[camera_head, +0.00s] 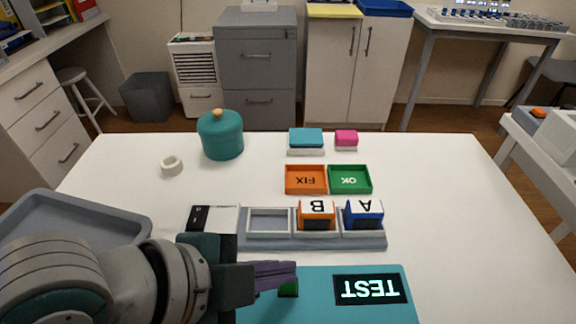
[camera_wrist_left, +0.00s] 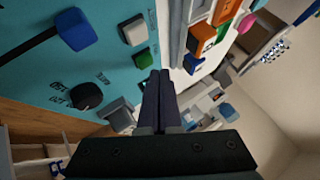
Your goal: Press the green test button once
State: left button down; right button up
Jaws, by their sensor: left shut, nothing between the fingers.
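The teal test panel (camera_head: 330,310) lies at the front of the white table, with a lit TEST display (camera_head: 370,289). A green button (camera_head: 288,289) shows on it just below my left gripper's fingers, partly hidden by them. My left gripper (camera_head: 294,273) is shut and empty, reaching in from the left over the panel. In the left wrist view, the shut fingers (camera_wrist_left: 160,76) point over the panel, close to a green button-like part (camera_wrist_left: 143,60). I cannot tell whether the fingers touch anything. My right gripper is not in view.
Behind the panel, a grey rack (camera_head: 315,243) holds a B block (camera_head: 316,213) and an A block (camera_head: 363,213). An orange FIX tray (camera_head: 305,180) and green OK tray (camera_head: 350,180) lie beyond.

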aim_at(279, 291)
pick_arm(q)
jog(key=shift+r, duration=0.1)
notch_tip(279, 291, up, 5)
jog(key=p, duration=0.4)
jog(key=shift+p, duration=0.4)
dwell(0.5)
